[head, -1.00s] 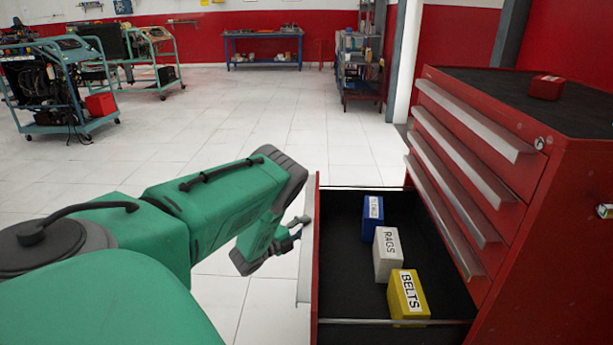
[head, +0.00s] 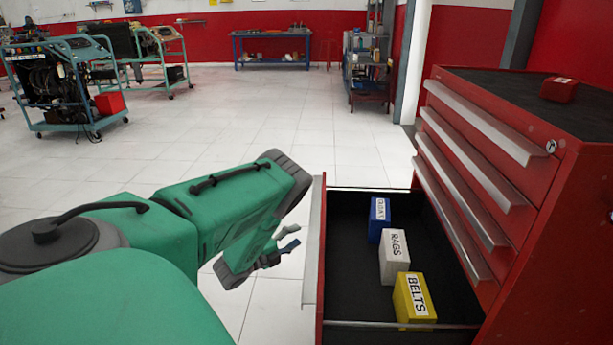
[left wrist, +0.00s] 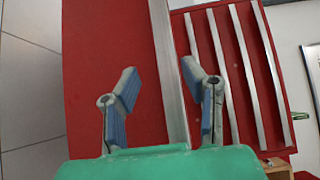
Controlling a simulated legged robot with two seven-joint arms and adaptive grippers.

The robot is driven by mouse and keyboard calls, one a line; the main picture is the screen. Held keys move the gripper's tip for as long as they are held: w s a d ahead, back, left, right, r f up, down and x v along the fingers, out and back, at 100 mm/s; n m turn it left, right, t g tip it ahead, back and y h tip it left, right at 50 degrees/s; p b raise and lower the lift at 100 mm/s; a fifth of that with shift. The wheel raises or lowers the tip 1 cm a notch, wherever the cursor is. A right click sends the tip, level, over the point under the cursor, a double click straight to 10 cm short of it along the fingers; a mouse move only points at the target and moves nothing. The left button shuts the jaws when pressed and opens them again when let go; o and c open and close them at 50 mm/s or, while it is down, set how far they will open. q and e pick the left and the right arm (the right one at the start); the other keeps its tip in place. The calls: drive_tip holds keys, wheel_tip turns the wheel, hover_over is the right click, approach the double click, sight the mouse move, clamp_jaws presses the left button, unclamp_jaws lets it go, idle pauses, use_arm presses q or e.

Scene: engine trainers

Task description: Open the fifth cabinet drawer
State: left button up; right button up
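The red cabinet (head: 560,185) stands at the right with a stack of silver-handled drawers. One low drawer (head: 345,262) is pulled far out, below several shut drawers. Inside it are a blue box (head: 379,219), a white box marked RAGS (head: 393,258) and a yellow box marked BELTS (head: 413,299). My left gripper (head: 285,248) is open and empty, just left of the open drawer's handle (head: 313,240) with a small gap. In the left wrist view, its two spread fingers (left wrist: 160,92) show with the silver handle (left wrist: 166,60) between them in the picture.
A small red box (head: 559,89) lies on the cabinet's dark top. Wheeled engine trainers (head: 65,90) stand at the back left, and a blue workbench (head: 272,48) and a shelf (head: 365,65) at the back. The white floor left of the drawer is clear.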

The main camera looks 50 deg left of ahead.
use_arm(q)
drive_tip(key=s, duration=0.5)
drive_tip(key=shift+s+d, duration=0.2)
drive_tip(key=shift+s, duration=0.15)
drive_tip(key=shift+f, duration=0.1)
